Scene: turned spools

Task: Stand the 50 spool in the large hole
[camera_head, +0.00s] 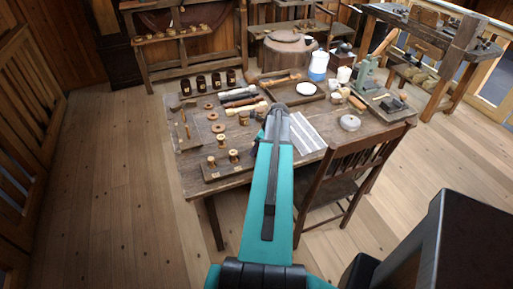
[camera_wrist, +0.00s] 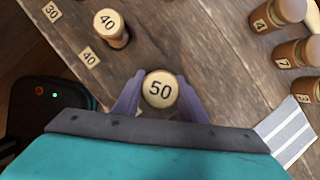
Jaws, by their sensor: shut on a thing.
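In the wrist view, the 50 spool (camera_wrist: 160,91) shows its pale round top marked "50". My gripper (camera_wrist: 160,78) has its two purple-grey fingers on either side of it, shut on it. Whether the spool rests on something or is lifted cannot be told. The 40 spool (camera_wrist: 110,26) stands to the upper left, near a "40" label (camera_wrist: 90,57) and a "30" label (camera_wrist: 52,11). In the head view, my arm hides the gripper's grasp. A dark board (camera_head: 213,177) at the table's front left carries spools. I cannot make out the large hole.
Several numbered wooden pieces (camera_wrist: 289,52) and a striped sheet (camera_wrist: 291,124) lie to the right in the wrist view. A chair (camera_head: 345,175) stands at the table's front right.

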